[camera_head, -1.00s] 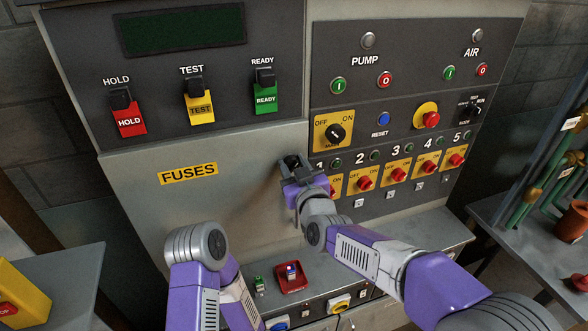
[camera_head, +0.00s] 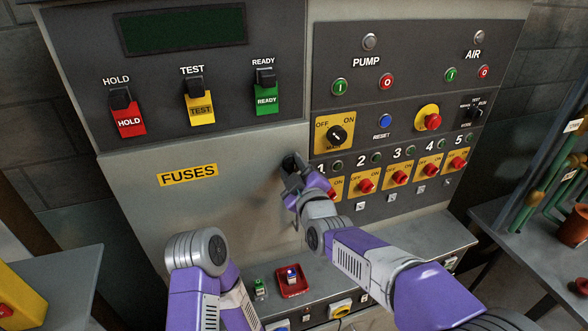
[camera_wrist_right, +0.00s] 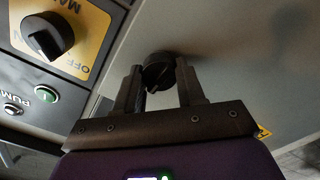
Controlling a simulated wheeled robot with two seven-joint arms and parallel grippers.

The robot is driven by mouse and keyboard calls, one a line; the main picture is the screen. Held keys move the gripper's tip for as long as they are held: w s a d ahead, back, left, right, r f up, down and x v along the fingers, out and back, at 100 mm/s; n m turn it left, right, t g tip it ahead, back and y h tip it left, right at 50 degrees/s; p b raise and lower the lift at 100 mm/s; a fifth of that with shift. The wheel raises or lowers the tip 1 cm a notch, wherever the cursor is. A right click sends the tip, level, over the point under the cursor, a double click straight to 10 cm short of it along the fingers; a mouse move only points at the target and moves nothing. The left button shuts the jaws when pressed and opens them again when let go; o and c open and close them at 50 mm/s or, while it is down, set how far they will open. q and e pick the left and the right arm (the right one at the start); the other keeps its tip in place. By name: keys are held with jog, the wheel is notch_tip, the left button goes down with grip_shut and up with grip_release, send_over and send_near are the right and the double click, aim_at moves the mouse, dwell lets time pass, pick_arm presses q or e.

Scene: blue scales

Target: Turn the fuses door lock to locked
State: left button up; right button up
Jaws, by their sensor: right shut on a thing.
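The fuses door (camera_head: 200,205) is a grey panel with a yellow FUSES label (camera_head: 188,174). Its lock is a small dark round knob near the door's right edge; it shows in the right wrist view (camera_wrist_right: 158,72) between my fingers. My right gripper (camera_head: 293,172) is at the lock, shut on the knob, and hides most of it in the head view. It also shows in the right wrist view (camera_wrist_right: 160,92). The lock's markings are not readable. Of my left arm only purple and grey links show at the bottom; its gripper is not in view.
The yellow MAIN switch (camera_head: 335,133) is right of and above the lock, with the numbered red-knob switches (camera_head: 366,185) below it. A ledge (camera_head: 370,272) below holds a red tray (camera_head: 293,283). Open space lies before the door's left part.

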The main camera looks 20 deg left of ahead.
dwell(0.4)
jog(key=o, duration=1)
jog(key=shift+o, duration=0.2)
jog(key=v, duration=0.7)
jog(key=shift+s+d, duration=0.2)
jog(key=shift+s, duration=0.05)
